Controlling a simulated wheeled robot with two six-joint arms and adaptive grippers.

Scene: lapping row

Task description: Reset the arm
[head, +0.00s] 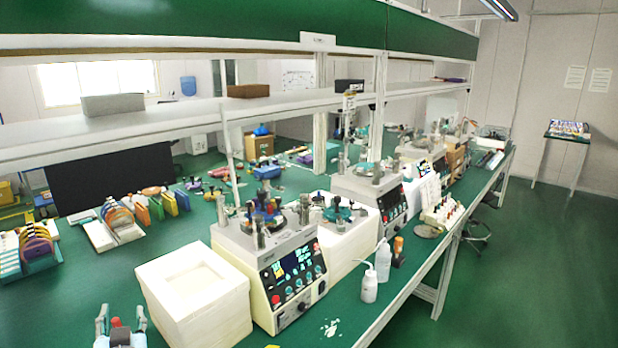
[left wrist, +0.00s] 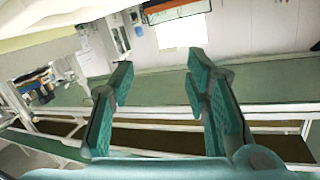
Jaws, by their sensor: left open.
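My right gripper shows in neither view.
A white foam block (head: 196,288) with a square recess stands close to my left gripper. Right of it is a lapping machine (head: 292,277) with a lit panel. Wash bottles (head: 369,284) stand near the front edge. Racks of coloured discs (head: 112,229) lie left. A shelf (head: 190,112) crosses above.

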